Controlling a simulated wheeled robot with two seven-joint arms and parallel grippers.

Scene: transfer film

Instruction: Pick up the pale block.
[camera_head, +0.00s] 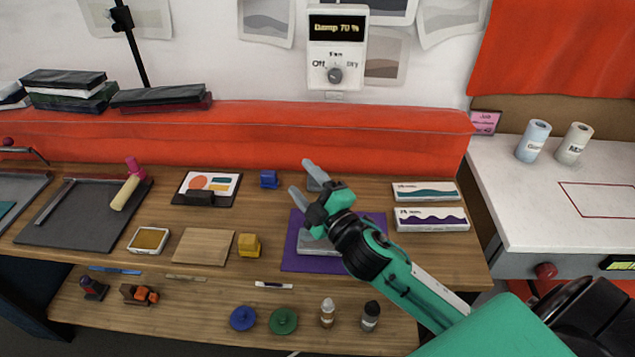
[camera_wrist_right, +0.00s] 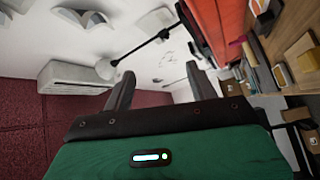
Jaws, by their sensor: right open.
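My right gripper (camera_head: 300,175) reaches in from the lower right over the purple mat (camera_head: 290,258), its fingers spread and pointing up and left. The right wrist view also shows its two fingers (camera_wrist_right: 159,70) apart, with nothing between them. A small pale grey block (camera_head: 316,184) appears behind the fingers near the back of the bench. It is partly hidden, and its full shape cannot be told. A grey slab (camera_head: 318,248) lies on the purple mat, partly covered by my arm. My left gripper is not in view.
A blue block (camera_head: 268,179) and a yellow block (camera_head: 249,245) stand left of the mat. A wooden board (camera_head: 203,246) lies beside the yellow one. Two flat boxes (camera_head: 425,191) (camera_head: 431,218) lie to the right. An orange-red bolster (camera_head: 240,138) runs along the back.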

